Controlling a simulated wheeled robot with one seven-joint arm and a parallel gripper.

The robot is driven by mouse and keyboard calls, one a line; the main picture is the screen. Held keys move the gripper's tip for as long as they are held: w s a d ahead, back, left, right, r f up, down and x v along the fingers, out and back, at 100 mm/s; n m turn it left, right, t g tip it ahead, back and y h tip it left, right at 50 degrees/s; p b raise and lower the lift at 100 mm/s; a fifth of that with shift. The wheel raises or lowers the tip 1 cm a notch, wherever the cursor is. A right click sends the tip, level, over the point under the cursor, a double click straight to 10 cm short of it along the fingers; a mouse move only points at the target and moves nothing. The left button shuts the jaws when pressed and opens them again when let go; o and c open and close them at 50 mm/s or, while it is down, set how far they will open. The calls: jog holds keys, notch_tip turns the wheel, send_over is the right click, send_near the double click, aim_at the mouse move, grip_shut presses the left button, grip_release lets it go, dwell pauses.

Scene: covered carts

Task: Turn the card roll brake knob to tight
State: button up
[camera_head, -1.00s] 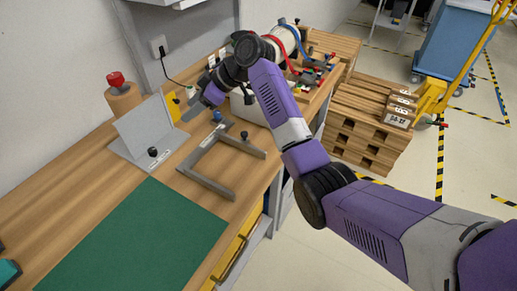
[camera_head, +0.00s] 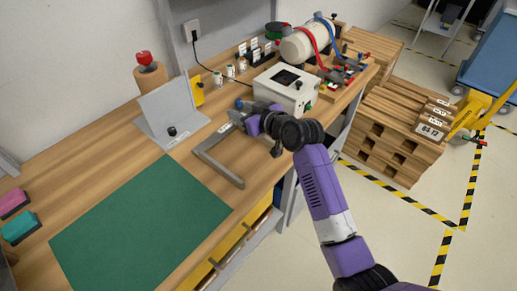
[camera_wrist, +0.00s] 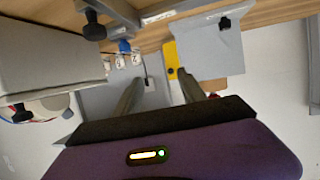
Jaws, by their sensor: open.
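The red knob (camera_head: 144,57) sits on top of an upright brown card roll (camera_head: 151,76) at the back left of the bench, behind a grey angled plate (camera_head: 168,110). My gripper (camera_head: 232,116) is low over the bench, right of that plate and well apart from the knob. In the wrist view my gripper (camera_wrist: 160,92) shows two spread fingers with nothing between them.
A grey U-shaped frame (camera_head: 205,160) lies by my gripper. A white box (camera_head: 286,90) and a cream cylinder with red and blue straps (camera_head: 305,44) stand to the right. A yellow block (camera_head: 197,92) is behind the plate. The green mat (camera_head: 140,220) is clear.

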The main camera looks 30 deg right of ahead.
jog(key=s+f, duration=0.1)
jog(key=s, duration=0.2)
jog(key=s+f+m+t+h+b, duration=0.1)
jog(key=s+f, duration=0.1)
jog(key=s, duration=0.1)
jog(key=s+a+f+m+h+b, duration=0.1)
jog(key=s+f, duration=0.1)
jog(key=s, duration=0.1)
jog(key=shift+s+a+f+t, duration=0.1)
jog(key=shift+s+t, duration=0.15)
jog(key=shift+t, duration=0.15)
jog(key=shift+s+f+m, duration=0.1)
jog(key=shift+s+m, duration=0.2)
jog(key=shift+s, duration=0.25)
